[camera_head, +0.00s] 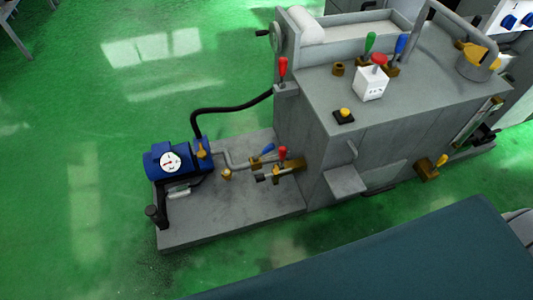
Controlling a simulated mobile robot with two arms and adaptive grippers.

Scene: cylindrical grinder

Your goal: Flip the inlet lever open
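A grey cylindrical grinder (340,150) stands on the green floor, with a low grey base plate (230,226) at its left. On the plate, pipes run from a blue pump unit with a dial (171,161) towards the grinder. Near the grinder, these pipes carry a small lever with a blue handle (268,148) and one with a red handle (282,153). No label shows which is the inlet lever, and their open or shut state is too small to tell. Neither of my grippers is in view.
A black hose (230,109) arches from the pump to the grinder. More red (282,68), green (370,42) and blue (401,44) handles stand higher on the machine. Green floor (70,190) is clear at left. A dark teal surface fills the bottom right.

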